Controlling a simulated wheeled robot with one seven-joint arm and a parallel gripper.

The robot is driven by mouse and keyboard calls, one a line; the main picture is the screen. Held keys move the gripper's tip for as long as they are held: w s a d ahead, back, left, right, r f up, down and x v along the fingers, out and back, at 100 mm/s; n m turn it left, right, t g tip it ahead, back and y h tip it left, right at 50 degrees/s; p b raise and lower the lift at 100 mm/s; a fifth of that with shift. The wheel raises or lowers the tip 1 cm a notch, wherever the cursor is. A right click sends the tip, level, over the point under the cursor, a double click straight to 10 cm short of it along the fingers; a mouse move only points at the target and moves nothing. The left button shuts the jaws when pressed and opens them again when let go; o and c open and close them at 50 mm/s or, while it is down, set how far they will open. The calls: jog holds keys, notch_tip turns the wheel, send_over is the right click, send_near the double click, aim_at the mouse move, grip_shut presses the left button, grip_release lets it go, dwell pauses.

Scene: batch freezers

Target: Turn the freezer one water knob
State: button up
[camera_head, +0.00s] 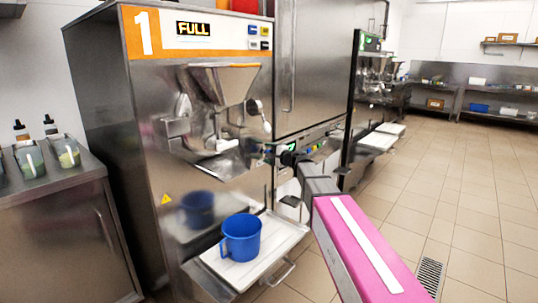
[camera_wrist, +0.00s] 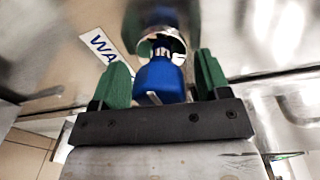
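Freezer one (camera_head: 110,110) is a steel machine with an orange panel marked 1 and a display reading FULL. In the wrist view a blue knob (camera_wrist: 161,82) sits on a shiny metal stem, beside a white label (camera_wrist: 103,45) showing the letters WA. My gripper (camera_wrist: 162,64) is open, with one green finger on each side of the knob. Small gaps show between the knob and both fingers. In the head view my arm reaches to the freezer's right side, where the knob cannot be made out clearly.
A blue jug (camera_head: 241,240) stands on the freezer's front tray (camera_head: 285,236). A steel counter (camera_head: 50,190) with containers is at the left. More freezers (camera_head: 375,75) stand behind my arm. Tiled floor (camera_head: 450,190) is clear at the right.

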jog(key=v, duration=1.1)
jog(key=s+d+f+n+g+h, duration=0.2)
jog(key=s+f+n+g+h, duration=0.15)
jog(key=s+f, duration=0.55)
jog(key=s+d+f+n+g+h, duration=0.35)
jog(key=s+f, duration=0.25)
jog(key=f, duration=0.6)
jog(key=s+d+f+n+g+h, duration=0.2)
jog(key=s+d+f+g+h, duration=0.2)
jog(key=s+d+f, duration=0.5)
jog(key=s+h, duration=0.2)
jog(key=s, duration=0.1)
jog(key=shift+s+d+f+n, duration=0.2)
jog(key=shift+d+f+n, duration=0.1)
jog(key=shift+d+n, duration=0.1)
dwell(0.4)
